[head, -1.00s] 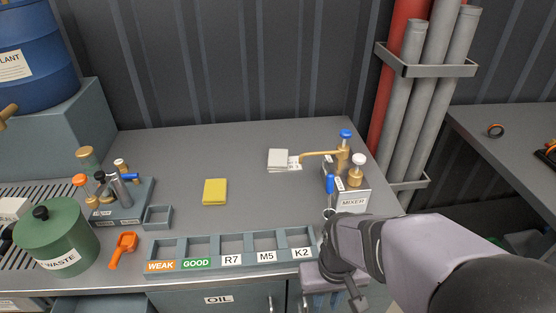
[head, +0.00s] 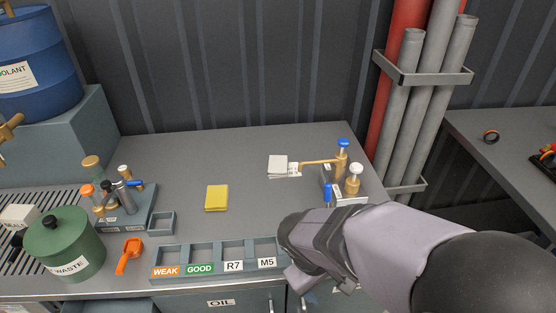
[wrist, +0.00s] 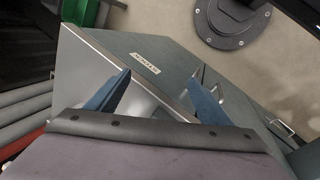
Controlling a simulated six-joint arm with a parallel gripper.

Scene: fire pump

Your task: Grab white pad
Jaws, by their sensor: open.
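The white pad (head: 278,166) lies flat towards the back of the grey bench, left of the brass spout, beside a small printed label (head: 295,170). It is not visible in the wrist view. In the head view my arm reaches in from the lower right, with its end over the right part of the labelled tray; the fingertips cannot be made out there. In the wrist view my gripper (wrist: 157,92) has its two blue fingers spread apart with nothing between them. They point toward a grey cabinet and the floor.
A yellow pad (head: 216,198) lies left of the white pad. The brass-spouted mixer (head: 350,187) stands right of it. The labelled tray (head: 208,268) runs along the front edge, with an orange scoop (head: 129,255) and green waste bin (head: 65,246) at left. The bench middle is clear.

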